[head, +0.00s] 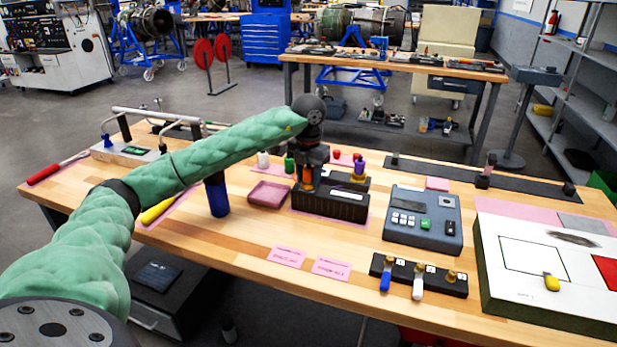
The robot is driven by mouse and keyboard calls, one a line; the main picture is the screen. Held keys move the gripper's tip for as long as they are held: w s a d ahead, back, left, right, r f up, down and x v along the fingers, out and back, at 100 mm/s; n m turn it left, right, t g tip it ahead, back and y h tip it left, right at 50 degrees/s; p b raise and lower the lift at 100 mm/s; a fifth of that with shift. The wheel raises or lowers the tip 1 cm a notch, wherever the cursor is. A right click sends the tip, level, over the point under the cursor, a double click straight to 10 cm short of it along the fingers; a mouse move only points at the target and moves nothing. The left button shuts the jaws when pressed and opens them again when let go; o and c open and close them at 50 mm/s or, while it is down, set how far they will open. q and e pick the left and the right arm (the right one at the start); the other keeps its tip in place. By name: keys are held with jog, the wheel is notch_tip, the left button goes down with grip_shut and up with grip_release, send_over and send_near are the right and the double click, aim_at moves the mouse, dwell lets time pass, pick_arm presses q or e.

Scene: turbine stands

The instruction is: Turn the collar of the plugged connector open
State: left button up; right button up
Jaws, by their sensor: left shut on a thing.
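A black connector box (330,205) stands in the middle of the wooden bench. My left gripper (307,182) points straight down over the left part of this box. It is shut on an orange connector (307,175), of which a little shows between the dark fingers. The fingers hide most of the connector and its collar, so I cannot tell how far the collar is turned. A purple connector (358,172) stands upright on the right part of the box, apart from the gripper. My right gripper is out of view.
A green-capped part (289,165) stands just left of the gripper. A grey keypad device (423,219) stands to the right, and a block with colored levers (418,275) in front. Bench space before the box is mostly clear.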

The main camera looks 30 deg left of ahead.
pick_arm(q)
jog(key=o, duration=1)
notch_tip(320, 180, up, 7)
jog(key=shift+f+b, duration=0.1)
jog(key=shift+b, duration=0.7)
jog(key=shift+r, duration=0.55)
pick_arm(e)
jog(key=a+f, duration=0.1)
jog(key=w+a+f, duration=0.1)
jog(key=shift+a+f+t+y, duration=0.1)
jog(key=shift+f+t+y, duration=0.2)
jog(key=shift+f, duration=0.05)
